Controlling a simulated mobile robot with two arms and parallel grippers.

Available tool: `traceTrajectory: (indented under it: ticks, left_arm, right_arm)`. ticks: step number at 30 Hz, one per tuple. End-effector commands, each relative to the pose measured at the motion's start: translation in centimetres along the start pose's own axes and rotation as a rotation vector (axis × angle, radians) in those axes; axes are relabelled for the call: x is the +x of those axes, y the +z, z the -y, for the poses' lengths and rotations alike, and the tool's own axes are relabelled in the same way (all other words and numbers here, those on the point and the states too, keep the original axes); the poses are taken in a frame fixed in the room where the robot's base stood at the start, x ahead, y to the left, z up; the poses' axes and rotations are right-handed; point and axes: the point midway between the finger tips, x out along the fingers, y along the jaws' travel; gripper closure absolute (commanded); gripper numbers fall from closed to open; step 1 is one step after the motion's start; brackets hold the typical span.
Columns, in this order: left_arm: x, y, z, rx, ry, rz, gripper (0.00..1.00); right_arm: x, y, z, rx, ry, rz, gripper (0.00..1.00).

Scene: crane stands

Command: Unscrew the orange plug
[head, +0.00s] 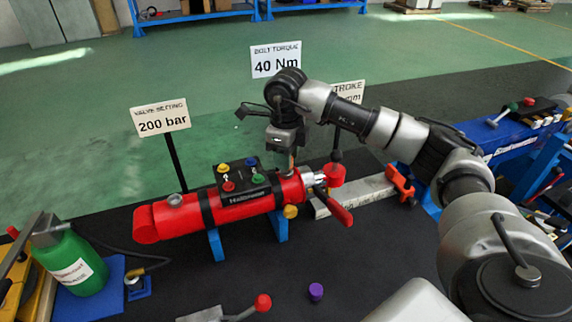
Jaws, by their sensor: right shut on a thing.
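The red hydraulic cylinder (240,203) lies on blue supports on the dark table. My right gripper (291,169) points down over the right part of the cylinder, its jaws shut. A small orange-brown bit shows at its fingertips, which looks like the orange plug; the fingers hide most of it. I cannot tell how far it is screwed in. A yellow-orange knob (291,211) sits lower on the cylinder's near side, apart from the gripper. My left gripper is not in view.
A black panel (240,190) with several coloured caps sits on the cylinder. A red-handled lever (340,212) juts out at the right. A purple cap (316,292) and a red-knobbed lever (263,303) are in front. A green bottle (75,263) stands at left.

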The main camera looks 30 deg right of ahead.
Motion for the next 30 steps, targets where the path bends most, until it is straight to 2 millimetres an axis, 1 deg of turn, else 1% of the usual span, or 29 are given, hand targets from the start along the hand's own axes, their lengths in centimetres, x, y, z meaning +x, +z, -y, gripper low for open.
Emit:
traceTrajectory:
  ticks: [1,17,30]
  left_arm:
    - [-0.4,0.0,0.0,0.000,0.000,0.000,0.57]
    - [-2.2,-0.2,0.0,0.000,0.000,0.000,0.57]
    - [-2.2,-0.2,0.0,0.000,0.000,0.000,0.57]
  right_arm:
    - [-0.5,0.0,0.0,0.000,0.000,0.001,1.00]
    - [-3.1,0.0,0.0,0.001,0.001,0.000,1.00]
    - [-3.2,0.0,0.0,0.001,0.001,-0.001,1.00]
